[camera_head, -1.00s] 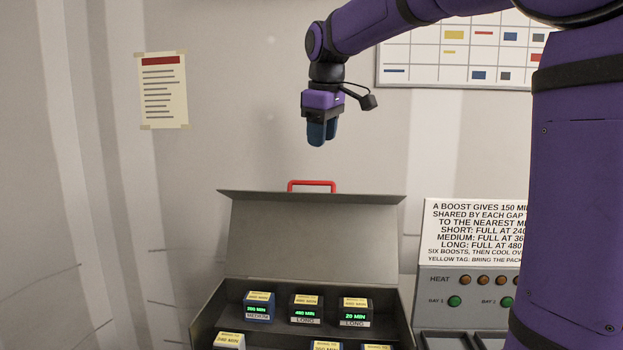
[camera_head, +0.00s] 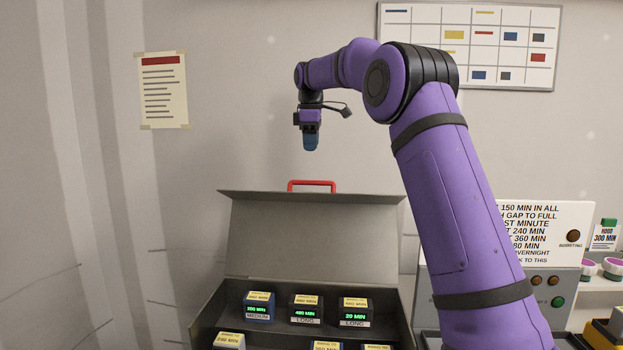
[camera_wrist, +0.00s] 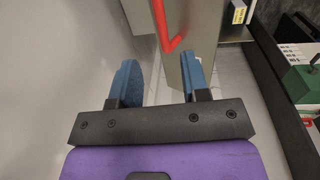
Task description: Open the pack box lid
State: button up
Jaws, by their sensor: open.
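The pack box (camera_head: 205,318) is a dark grey case low in the head view. Its lid (camera_head: 300,236) stands raised at the back, with a red handle (camera_head: 312,184) on its top edge. My gripper (camera_head: 310,146) is above the handle in the head view, pointing down, with nothing in it. In the wrist view my gripper (camera_wrist: 160,80) has its two blue fingers apart. The red handle (camera_wrist: 163,30) and the lid (camera_wrist: 196,40) show beyond the fingers, the lid near the right finger. I cannot tell whether they touch.
Several small packs with green displays, such as the blue one (camera_head: 258,307), sit inside the box. A control panel (camera_head: 545,290) with a printed sign (camera_head: 548,225) stands at the right, partly behind my arm.

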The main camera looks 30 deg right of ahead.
jog(key=f, duration=0.7)
jog(key=w+f, duration=0.1)
jog(key=f, duration=0.2)
jog(key=shift+d+f, duration=0.3)
jog(key=shift+s, duration=0.1)
grip_shut()
